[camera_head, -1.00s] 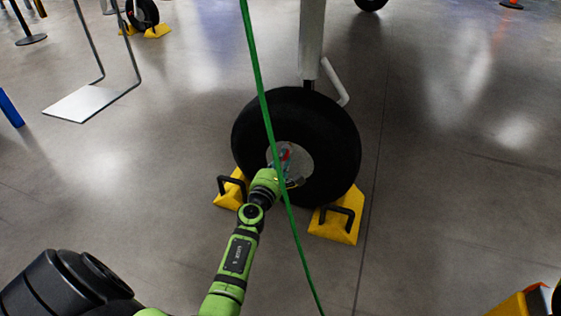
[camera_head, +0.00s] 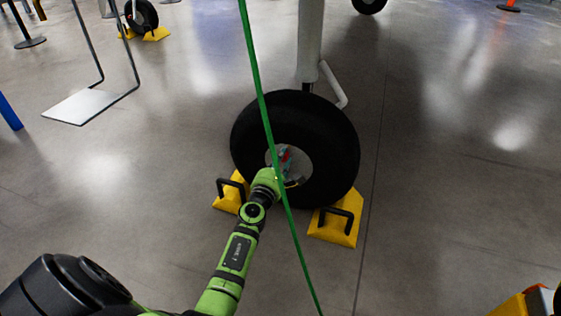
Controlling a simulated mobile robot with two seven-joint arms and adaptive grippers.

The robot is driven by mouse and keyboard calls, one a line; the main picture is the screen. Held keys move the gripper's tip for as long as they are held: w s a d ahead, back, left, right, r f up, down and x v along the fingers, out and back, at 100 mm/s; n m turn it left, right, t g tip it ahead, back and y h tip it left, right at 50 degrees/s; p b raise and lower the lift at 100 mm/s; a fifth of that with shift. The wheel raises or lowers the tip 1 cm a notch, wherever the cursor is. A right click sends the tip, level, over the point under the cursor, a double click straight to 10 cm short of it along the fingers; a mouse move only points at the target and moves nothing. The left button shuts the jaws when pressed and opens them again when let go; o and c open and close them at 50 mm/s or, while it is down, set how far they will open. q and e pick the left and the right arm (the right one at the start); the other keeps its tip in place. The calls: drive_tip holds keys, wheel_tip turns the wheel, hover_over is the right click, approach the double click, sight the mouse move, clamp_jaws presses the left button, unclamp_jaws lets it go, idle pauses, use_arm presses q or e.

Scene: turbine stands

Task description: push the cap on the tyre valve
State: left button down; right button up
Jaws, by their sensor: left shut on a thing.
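The black tyre (camera_head: 336,132) stands upright on the floor below a white strut, with a light grey hub (camera_head: 297,160) in its middle. My left gripper (camera_head: 284,165) is at the hub, in front of the wheel, and is mostly hidden behind the green wrist of my left arm and the green line. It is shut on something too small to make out. A small red spot shows at the gripper. I cannot pick out the cap or the valve. My right gripper does not show.
Yellow chocks with black handles stand at the wheel's left (camera_head: 230,192) and right (camera_head: 337,218). A taut green line (camera_head: 257,82) crosses in front of the wheel. The white strut (camera_head: 311,40) rises above it.

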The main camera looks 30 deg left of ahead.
use_arm(q)
drive_tip(key=shift+w+r, duration=0.15)
drive_tip(key=shift+r, duration=0.1)
drive_tip(key=c, duration=1.3)
unclamp_jaws()
drive_tip(key=o, duration=0.5)
drive_tip(key=shift+f, duration=0.2)
drive_tip(key=shift+p+v, duration=0.6)
drive_tip(key=shift+v, duration=3)
